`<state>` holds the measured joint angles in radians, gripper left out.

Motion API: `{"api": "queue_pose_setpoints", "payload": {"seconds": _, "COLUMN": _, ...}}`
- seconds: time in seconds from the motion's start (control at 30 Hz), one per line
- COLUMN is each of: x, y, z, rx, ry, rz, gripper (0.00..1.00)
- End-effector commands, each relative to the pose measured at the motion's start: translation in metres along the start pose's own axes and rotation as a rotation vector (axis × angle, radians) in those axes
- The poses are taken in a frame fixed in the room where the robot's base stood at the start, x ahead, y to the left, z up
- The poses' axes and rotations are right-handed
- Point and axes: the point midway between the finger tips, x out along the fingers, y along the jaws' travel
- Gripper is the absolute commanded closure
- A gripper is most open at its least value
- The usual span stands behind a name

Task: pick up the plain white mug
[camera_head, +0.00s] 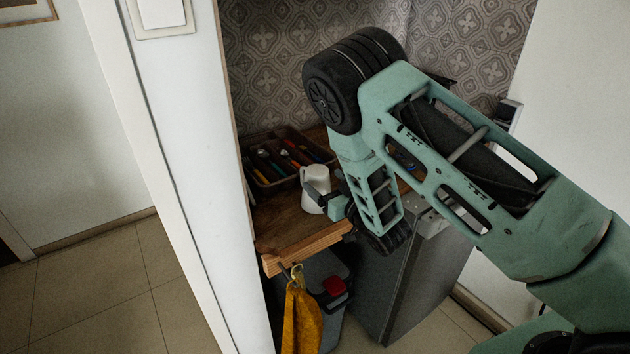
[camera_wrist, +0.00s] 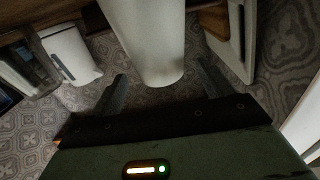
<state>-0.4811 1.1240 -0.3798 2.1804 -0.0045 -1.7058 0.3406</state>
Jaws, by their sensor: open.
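The plain white mug (camera_head: 314,175) stands upright on the wooden shelf top (camera_head: 283,222), in front of the cutlery tray. My gripper (camera_head: 322,196) is at the mug's near right side, and a dark finger overlaps the mug's lower part. In the wrist view the white mug (camera_wrist: 150,35) fills the upper middle, in line with the gap between the fingers. My gripper (camera_wrist: 162,78) is open there, with one finger on each side of the mug's end. I cannot tell whether either finger touches it. My arm hides part of the shelf to the right.
A dark tray (camera_head: 262,184) of colourful cutlery lies behind the mug. A yellow cloth (camera_head: 303,320) hangs from a hook at the shelf's front edge. A bin with a red part (camera_head: 335,286) and a grey cabinet (camera_head: 425,270) stand below. A white wall edge (camera_head: 190,160) bounds the left.

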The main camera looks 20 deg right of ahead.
Motion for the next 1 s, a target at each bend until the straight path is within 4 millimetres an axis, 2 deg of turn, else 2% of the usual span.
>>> {"api": "queue_pose_setpoints", "payload": {"seconds": 0.13, "x": 0.01, "y": 0.0, "z": -0.003, "rx": 0.0, "ry": 0.0, "rz": -0.001, "gripper": 0.2}}
{"api": "queue_pose_setpoints", "payload": {"seconds": 0.4, "x": 0.048, "y": -0.001, "z": -0.005, "rx": -0.001, "ry": 0.0, "rz": -0.001, "gripper": 0.2}}
{"api": "queue_pose_setpoints", "payload": {"seconds": 0.73, "x": 0.054, "y": 0.0, "z": -0.003, "rx": 0.0, "ry": 0.0, "rz": 0.001, "gripper": 0.2}}
{"api": "queue_pose_setpoints", "payload": {"seconds": 0.93, "x": 0.054, "y": 0.0, "z": -0.003, "rx": 0.0, "ry": 0.0, "rz": 0.001, "gripper": 0.76}}
{"api": "queue_pose_setpoints", "payload": {"seconds": 1.0, "x": 0.054, "y": 0.0, "z": -0.004, "rx": 0.0, "ry": 0.003, "rz": 0.001, "gripper": 0.79}}
